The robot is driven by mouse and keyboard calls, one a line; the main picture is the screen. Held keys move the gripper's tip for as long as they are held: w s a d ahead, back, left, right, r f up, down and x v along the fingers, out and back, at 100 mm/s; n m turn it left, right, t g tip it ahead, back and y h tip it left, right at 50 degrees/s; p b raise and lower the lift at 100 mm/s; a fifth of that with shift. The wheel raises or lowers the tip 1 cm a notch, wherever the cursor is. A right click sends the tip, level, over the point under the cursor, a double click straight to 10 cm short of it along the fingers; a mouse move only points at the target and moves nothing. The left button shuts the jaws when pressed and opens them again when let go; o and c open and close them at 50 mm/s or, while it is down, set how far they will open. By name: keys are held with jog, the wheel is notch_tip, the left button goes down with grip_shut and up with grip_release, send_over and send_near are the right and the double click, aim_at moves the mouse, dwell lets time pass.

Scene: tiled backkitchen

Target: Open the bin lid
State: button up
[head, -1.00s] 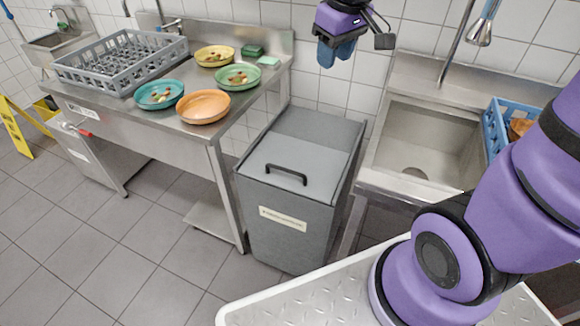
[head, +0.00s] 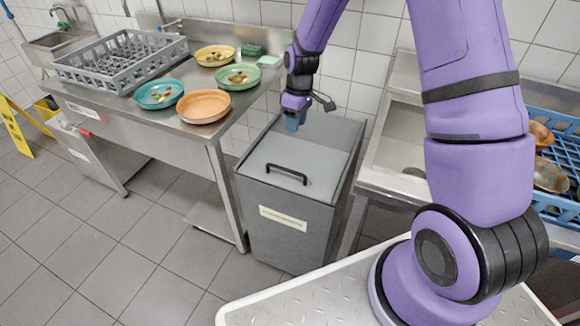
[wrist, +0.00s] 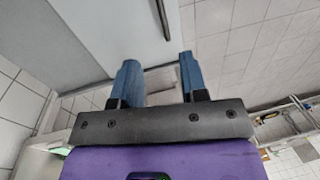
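The grey bin (head: 290,245) stands between the two steel counters. Its lighter grey lid (head: 318,160) lies flat and closed, with a black bar handle (head: 286,174) near its front edge. My gripper (head: 292,124) points down over the back part of the bin, behind the handle and apart from it. In the wrist view my gripper (wrist: 158,68) has its two blue fingers spread, with nothing between them. The pale lid (wrist: 115,25) fills the upper left there, and the dark handle (wrist: 162,18) shows at the top, beyond the fingertips.
A steel counter (head: 185,145) on the left holds several plates with food scraps and a grey dish rack (head: 110,68). A sink (head: 405,140) stands right of the bin, partly hidden by my arm. A blue crate (head: 565,150) is at the far right.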

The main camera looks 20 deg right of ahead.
jog(key=shift+n+g, duration=0.3)
jog(key=shift+n, duration=0.1)
jog(key=f, duration=0.5)
jog(key=a+f, duration=0.1)
jog(key=f, duration=0.5)
jog(key=a+f, duration=0.1)
jog(key=f, duration=0.5)
jog(key=shift+s+f, duration=0.1)
jog(key=shift+s, duration=0.3)
grip_shut()
